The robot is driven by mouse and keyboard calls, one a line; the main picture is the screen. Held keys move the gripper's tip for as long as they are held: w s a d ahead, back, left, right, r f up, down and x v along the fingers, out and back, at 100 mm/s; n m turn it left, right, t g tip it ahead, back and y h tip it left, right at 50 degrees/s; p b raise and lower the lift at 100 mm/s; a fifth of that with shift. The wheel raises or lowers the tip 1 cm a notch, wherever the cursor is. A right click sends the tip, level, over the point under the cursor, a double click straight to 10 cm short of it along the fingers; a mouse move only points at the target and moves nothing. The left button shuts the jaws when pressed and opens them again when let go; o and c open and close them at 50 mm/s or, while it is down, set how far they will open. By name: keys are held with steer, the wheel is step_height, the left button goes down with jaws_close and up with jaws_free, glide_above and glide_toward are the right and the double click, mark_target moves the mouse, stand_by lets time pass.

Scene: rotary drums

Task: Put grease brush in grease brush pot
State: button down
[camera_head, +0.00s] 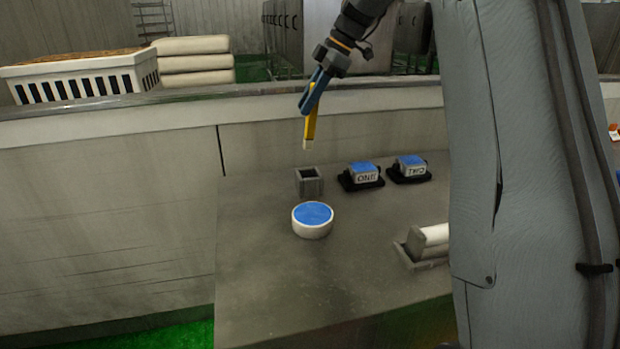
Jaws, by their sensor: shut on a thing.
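The grease brush (310,130) has a yellow handle and a pale tip that points down. My gripper (312,98), with blue fingers, is shut on the upper part of its handle. The brush hangs nearly upright, slightly tilted, in the air above the table. A small grey square open-topped box (309,184), which looks like the grease brush pot, stands on the table below the brush tip. A visible gap lies between the tip and the box. The inside of the box looks dark and empty.
A round white tub with a blue top (312,221) stands just in front of the box. Two blue-topped blocks on black bases, the left block (362,174) and the right block (409,168), stand to its right. A white roll in a holder (428,245) lies further right. The table's left front is clear.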

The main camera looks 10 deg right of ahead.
mark_target(308, 140)
step_height(308, 140, down, 13)
steer(key=a+g+h+p, duration=0.1)
steer(key=p, duration=1.2)
steer(key=shift+s+a+r+g, duration=0.15)
steer(key=shift+s+a+g, duration=0.05)
steer(key=shift+g, duration=0.1)
steer(key=c, duration=1.6)
jaws_free()
steer(key=shift+o, duration=0.2)
